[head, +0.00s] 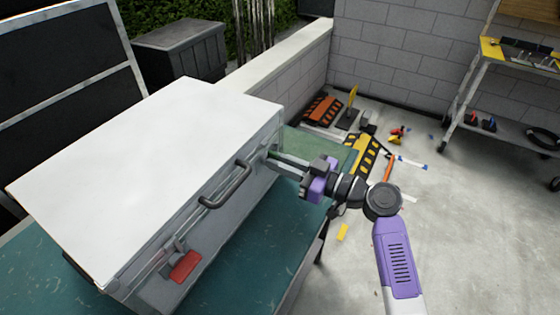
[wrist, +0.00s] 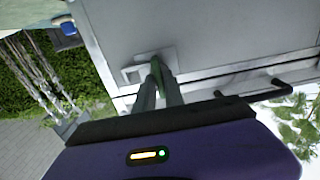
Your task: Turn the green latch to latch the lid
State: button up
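A grey case (head: 225,205) with a large white lid (head: 150,150) stands on the table, and the lid lies down on it. The green latch (wrist: 158,82) shows as a narrow green strip between my dark fingers in the wrist view; the fingers hide much of it. My gripper (head: 272,158) reaches the case front near its right end, and its fingertips show close together around the latch in the wrist view (wrist: 158,68). In the head view the green latch is hidden behind the fingers.
A dark carry handle (head: 226,186) stands out from the case front, left of my gripper. A red latch (head: 185,266) is farther left. The green table top (head: 240,250) is bare in front. A metal workbench (head: 480,75) stands beyond open floor.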

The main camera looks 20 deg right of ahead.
grip_shut()
jog(key=shift+f+n+b, duration=0.25)
jog(key=shift+n+b, duration=0.05)
jog(key=shift+b, duration=0.8)
jog(key=n+b, duration=0.4)
jog(key=b, duration=0.5)
jog(key=n+b, duration=0.4)
jog(key=b, duration=0.6)
jog(key=n+b, duration=0.5)
jog(key=b, duration=0.5)
jog(key=shift+s+a+f, duration=0.2)
jog(key=shift+f, duration=0.15)
jog(key=n+b, duration=0.4)
jog(key=b, duration=0.1)
jog(key=shift+r, duration=0.15)
jog(key=shift+a+n+b, duration=0.1)
jog(key=shift+n+b, duration=0.2)
jog(key=shift+b, duration=0.15)
